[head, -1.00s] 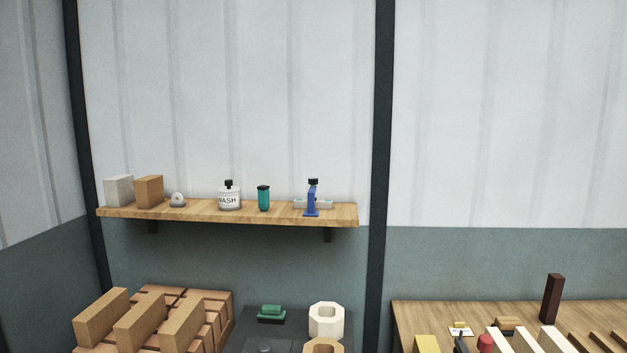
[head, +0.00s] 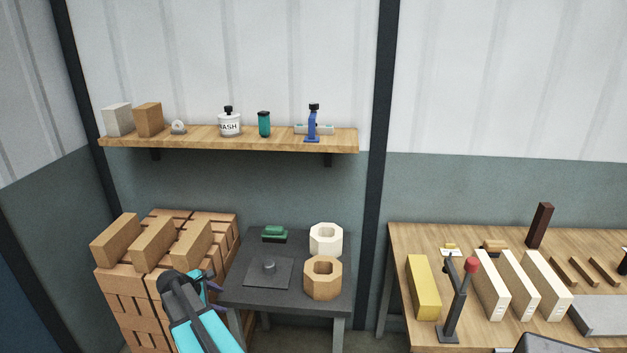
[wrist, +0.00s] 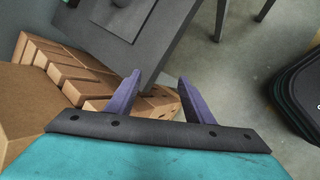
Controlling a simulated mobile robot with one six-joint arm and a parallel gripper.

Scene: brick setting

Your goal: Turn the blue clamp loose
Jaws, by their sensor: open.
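The blue clamp (head: 312,127) stands upright on the wooden wall shelf (head: 230,143), near its right end. It has a dark knob on top, and a pale flat bar (head: 328,128) shows behind it. Whether the clamp grips the bar or the shelf is too small to tell. My gripper (head: 213,284) is low in the head view, in front of the brick stack and well below the shelf. In the wrist view its two purple fingers (wrist: 159,82) stand apart with nothing between them. The clamp is not in the wrist view.
A teal bottle (head: 264,124), a white wash bottle (head: 229,123) and blocks share the shelf. Below are a brick stack (head: 125,285) and a dark table (head: 235,291) with hexagonal pieces. A wooden workbench (head: 400,238) with blocks stands right. Wall space above the shelf is clear.

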